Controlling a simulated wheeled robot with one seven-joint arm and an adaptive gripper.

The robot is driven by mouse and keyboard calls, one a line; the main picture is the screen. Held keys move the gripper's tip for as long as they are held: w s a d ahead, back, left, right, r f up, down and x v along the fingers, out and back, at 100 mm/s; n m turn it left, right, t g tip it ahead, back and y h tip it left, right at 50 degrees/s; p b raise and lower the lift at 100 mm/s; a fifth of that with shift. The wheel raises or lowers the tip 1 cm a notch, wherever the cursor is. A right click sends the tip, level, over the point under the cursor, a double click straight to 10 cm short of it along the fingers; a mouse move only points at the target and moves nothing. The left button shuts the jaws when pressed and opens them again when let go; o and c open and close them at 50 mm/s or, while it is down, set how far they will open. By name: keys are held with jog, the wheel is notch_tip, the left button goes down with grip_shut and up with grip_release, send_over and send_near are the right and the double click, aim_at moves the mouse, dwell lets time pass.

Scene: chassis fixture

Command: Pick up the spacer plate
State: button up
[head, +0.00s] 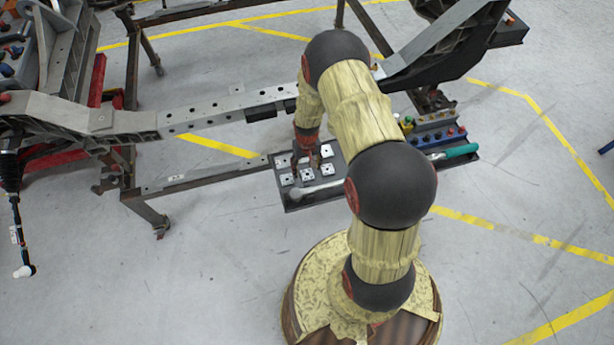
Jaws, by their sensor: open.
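Several small square silver spacer plates, one of them this spacer plate (307,174), lie in rows on a dark tray (292,207). Each seems to have a hole in its middle. I cannot tell which one the task means. My gripper (306,164) is open and points down over the plates, between the left and right ones. No plate is visibly held. The fingertips are small here, and I cannot tell whether they touch a plate. My arm hides the middle of the tray.
A wrench with a teal handle (456,151) lies along the tray's front, partly behind my arm. Blue bins (437,136) of small parts stand at the tray's right. A grey chassis rail (215,112) runs behind the tray.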

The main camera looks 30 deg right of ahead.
aim_at(307, 174)
notch_tip(307, 174, down, 4)
jog(key=shift+s+r+b, duration=0.1)
jog(key=shift+b, duration=0.45)
jog(key=shift+r, duration=0.1)
jog(key=c, duration=0.3)
grip_shut()
